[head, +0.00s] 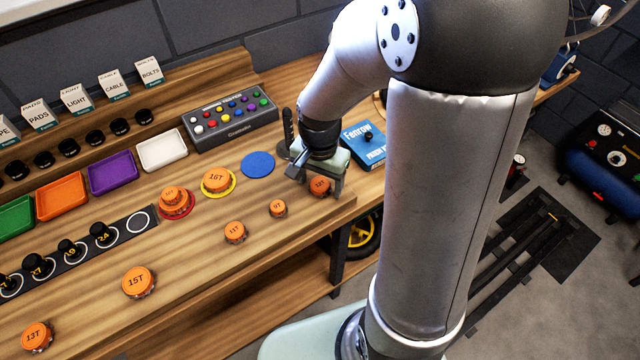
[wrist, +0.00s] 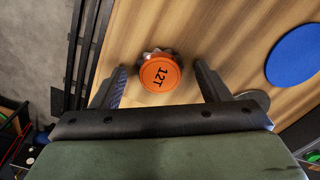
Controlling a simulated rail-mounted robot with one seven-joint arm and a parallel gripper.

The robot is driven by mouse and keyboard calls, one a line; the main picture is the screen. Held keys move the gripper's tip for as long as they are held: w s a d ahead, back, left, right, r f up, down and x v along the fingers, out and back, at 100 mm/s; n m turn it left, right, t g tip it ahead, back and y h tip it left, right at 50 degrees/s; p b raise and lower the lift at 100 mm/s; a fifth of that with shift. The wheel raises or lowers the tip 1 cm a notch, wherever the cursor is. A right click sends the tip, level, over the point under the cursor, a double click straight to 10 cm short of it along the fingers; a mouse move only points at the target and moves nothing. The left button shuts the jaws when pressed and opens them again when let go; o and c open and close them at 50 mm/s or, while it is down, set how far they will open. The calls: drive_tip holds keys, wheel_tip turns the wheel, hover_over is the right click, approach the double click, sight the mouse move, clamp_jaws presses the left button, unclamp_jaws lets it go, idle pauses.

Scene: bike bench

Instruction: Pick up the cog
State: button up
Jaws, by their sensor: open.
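The cog below my gripper has an orange top marked 12T (wrist: 160,73) and a toothed metal edge. It lies on the wooden bench near the front right edge, and in the head view the same cog (head: 320,186) sits right under my gripper. My gripper (head: 323,188) is open. In the wrist view its two fingers (wrist: 163,82) stand on either side of the cog, with a gap on each side. Other orange-topped cogs lie on the bench: 9T (head: 278,208), 11T (head: 235,232), 15T (head: 139,282) and 13T (head: 37,335).
A blue disc (head: 258,165) lies left of my gripper, beside a 16T cog (head: 216,180) on a yellow disc and stacked cogs on a red disc (head: 176,205). A blue Fenrow box (head: 363,143) stands behind right. A button box (head: 230,118) and trays line the back.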

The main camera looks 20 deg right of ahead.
drive_tip(key=shift+c, duration=0.2)
drive_tip(key=c, duration=1)
drive_tip(key=shift+r, duration=0.1)
